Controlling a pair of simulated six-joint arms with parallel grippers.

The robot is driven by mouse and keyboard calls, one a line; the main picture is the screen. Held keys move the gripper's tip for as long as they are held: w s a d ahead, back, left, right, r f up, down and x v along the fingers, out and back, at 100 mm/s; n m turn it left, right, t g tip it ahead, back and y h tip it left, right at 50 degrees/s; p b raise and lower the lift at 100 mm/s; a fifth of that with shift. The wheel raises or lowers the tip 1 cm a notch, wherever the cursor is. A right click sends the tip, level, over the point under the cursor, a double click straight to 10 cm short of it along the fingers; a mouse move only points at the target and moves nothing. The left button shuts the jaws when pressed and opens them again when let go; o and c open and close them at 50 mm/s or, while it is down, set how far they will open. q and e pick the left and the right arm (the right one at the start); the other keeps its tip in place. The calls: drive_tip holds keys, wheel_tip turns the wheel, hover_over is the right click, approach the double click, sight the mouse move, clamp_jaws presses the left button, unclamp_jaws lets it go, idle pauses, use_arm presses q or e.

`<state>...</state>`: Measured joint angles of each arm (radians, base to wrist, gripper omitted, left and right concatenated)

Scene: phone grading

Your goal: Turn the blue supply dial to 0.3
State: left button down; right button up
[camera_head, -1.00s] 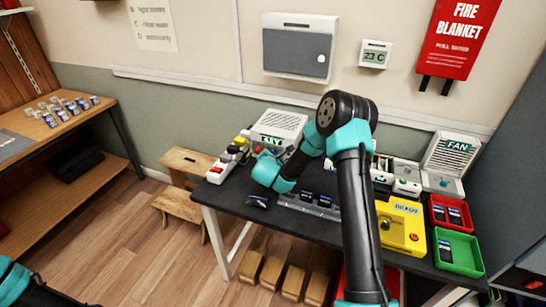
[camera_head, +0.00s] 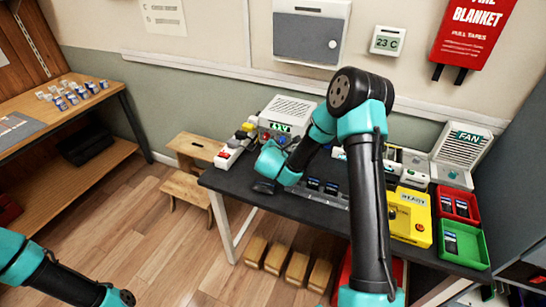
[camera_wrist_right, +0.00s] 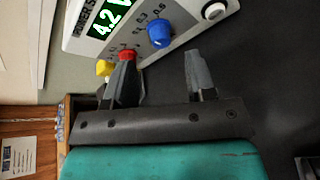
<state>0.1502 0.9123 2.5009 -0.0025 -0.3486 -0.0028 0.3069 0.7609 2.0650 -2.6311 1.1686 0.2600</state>
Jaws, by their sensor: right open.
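The power supply (camera_head: 288,112) stands at the back left of the black table, its green display lit. In the right wrist view the supply (camera_wrist_right: 75,42) reads about 4.2. Its blue dial (camera_wrist_right: 160,33) has marks such as 0.3 and 0.5 beside it; which mark it points to is unclear. My right gripper (camera_wrist_right: 160,72) is open and empty, fingers toward the panel and apart from the dial, which lies just beyond the gap between them. A red knob (camera_wrist_right: 127,55) is beside one fingertip. My left arm (camera_head: 60,280) enters at lower left; its gripper does not show.
A yellow box (camera_head: 410,215), a red tray (camera_head: 475,208) and a green tray (camera_head: 472,248) sit at the table's right. A dark rack (camera_head: 320,198) with phones lies near the front edge. A white button (camera_wrist_right: 214,11) is beside the blue dial.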

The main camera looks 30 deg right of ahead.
drive_tip(key=v, duration=1.2)
drive_tip(key=shift+s, duration=0.15)
drive_tip(key=shift+a, duration=0.1)
